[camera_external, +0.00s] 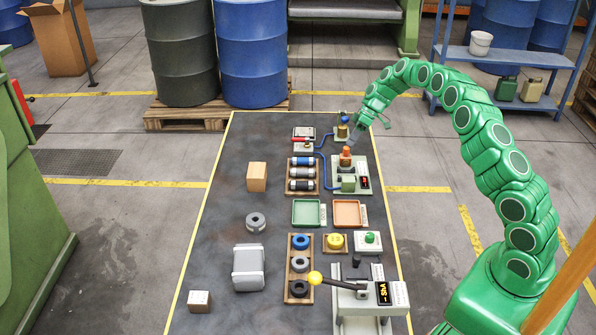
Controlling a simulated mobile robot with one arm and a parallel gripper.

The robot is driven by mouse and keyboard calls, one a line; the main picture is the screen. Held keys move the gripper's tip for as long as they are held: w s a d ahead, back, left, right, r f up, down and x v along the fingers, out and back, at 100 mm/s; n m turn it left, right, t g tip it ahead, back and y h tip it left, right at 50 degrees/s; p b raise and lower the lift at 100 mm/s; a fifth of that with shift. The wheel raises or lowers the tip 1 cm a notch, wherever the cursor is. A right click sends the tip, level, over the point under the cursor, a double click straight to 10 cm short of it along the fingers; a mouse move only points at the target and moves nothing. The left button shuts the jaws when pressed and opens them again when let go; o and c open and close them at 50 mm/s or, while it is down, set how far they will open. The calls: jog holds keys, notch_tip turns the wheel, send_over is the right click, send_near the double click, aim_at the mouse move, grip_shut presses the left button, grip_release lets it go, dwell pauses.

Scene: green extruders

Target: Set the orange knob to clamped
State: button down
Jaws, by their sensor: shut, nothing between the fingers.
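The orange knob (346,159) stands upright on a pale green fixture (343,188) on the far right part of the table. A green block (348,183) and a small dark display with red marks (364,182) sit on the same fixture. The display is too small to read.
A brass-coloured fitting (342,131) stands close behind my gripper. A blue hose (325,170) runs left of the fixture. A rack of cylinders (302,174) stands to the left. Green (306,212) and orange (347,213) trays lie in front. The table's left side has free room.

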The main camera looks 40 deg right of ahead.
jog(key=d, duration=0.1)
jog(key=w+d, duration=0.1)
jog(key=shift+w+d+f, duration=0.1)
jog(key=shift+w+d, duration=0.2)
jog(key=shift+d, duration=0.1)
jog(key=v, duration=1)
jog(key=shift+a, duration=0.1)
jog(key=shift+a, duration=0.1)
jog(key=s+a+r+m+g+h, duration=0.1)
jog(key=s+a+r, duration=0.8)
jog(key=s+a, duration=0.25)
jog(key=s+a+r+m+g+h, duration=0.1)
jog(key=s+a+r+g, duration=0.1)
jog(key=s+a+r, duration=0.8)
jog(key=s+f+m+h, duration=0.2)
jog(key=s+f, duration=0.1)
jog(key=s, duration=1.4)
jog(key=s+f+m+h, duration=0.3)
jog(key=s+f, duration=0.1)
jog(key=s, duration=1.4)
jog(key=shift+s+d, duration=0.2)
jog(key=shift+s, duration=0.1)
